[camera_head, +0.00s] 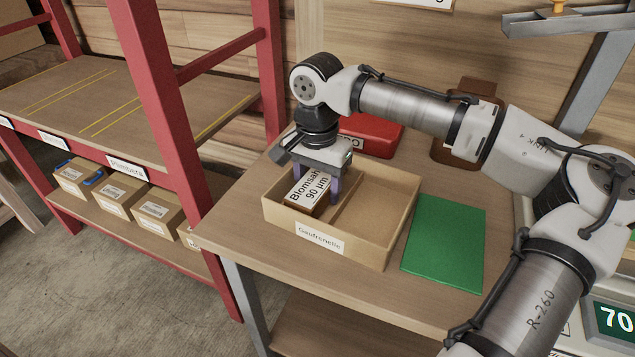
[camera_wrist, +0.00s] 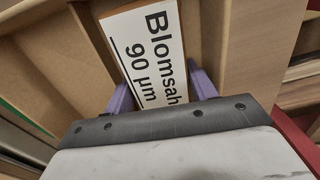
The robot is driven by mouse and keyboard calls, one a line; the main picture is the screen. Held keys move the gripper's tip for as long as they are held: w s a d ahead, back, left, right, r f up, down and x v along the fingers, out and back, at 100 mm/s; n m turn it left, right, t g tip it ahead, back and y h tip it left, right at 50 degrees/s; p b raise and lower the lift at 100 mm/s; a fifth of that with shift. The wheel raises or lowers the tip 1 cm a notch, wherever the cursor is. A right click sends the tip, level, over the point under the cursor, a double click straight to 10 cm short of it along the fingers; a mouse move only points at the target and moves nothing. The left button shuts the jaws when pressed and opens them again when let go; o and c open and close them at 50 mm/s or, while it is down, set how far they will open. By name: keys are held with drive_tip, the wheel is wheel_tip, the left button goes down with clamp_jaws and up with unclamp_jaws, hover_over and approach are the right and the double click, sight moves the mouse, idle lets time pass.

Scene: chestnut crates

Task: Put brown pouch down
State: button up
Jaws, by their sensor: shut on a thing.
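The brown pouch (camera_head: 308,191) has a white label reading "Blomsah… 90 µm". My gripper (camera_head: 318,193) points down into the crate and is shut on the pouch, with a purple finger on either side. In the wrist view the pouch's label (camera_wrist: 150,50) shows between the two fingers, with crate walls around it. The pouch's underside is hidden, so I cannot tell whether it touches the crate floor.
A divider (camera_head: 345,207) runs inside the crate; its right part looks empty. A green mat (camera_head: 445,240) lies right of the crate. A red box (camera_head: 372,135) and a brown object (camera_head: 458,150) stand behind. A red-framed shelf (camera_head: 165,110) with small cartons stands left.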

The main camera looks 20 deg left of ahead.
sight(318, 180)
drive_tip(key=o, duration=0.8)
drive_tip(key=shift+f, duration=0.1)
wheel_tip(318, 180, up, 12)
drive_tip(key=shift+r, duration=0.2)
